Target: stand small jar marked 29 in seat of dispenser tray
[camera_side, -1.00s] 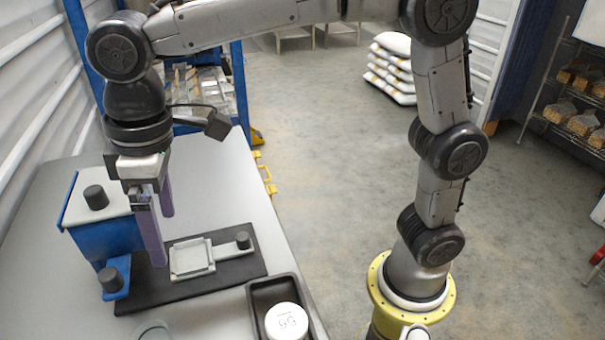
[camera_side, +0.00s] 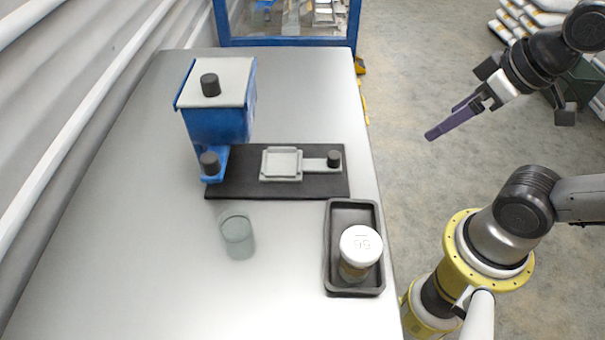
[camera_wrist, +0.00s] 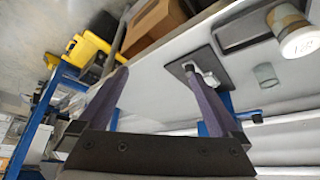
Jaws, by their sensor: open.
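A small jar with a white lid (camera_side: 361,246) stands upright in a dark tray (camera_side: 331,225) near the table's right edge. Its lid number appears upside down, like 56 or 95; I cannot read it as 29. It also shows in the wrist view (camera_wrist: 299,42). The dispenser tray (camera_side: 281,164), pale and square with a shallow seat, lies on a black base plate beside the blue hopper (camera_side: 217,122). Its seat looks empty. My gripper (camera_side: 443,122) is open and empty, off the table to the right, apart from everything. Its fingers show in the wrist view (camera_wrist: 156,75).
A clear empty-looking glass (camera_side: 237,236) stands in front of the black base plate (camera_side: 240,180). Black knobs top the hopper and the dispenser tray's handle (camera_side: 334,158). The table's front left is clear. White sacks (camera_side: 525,18) lie on the floor behind.

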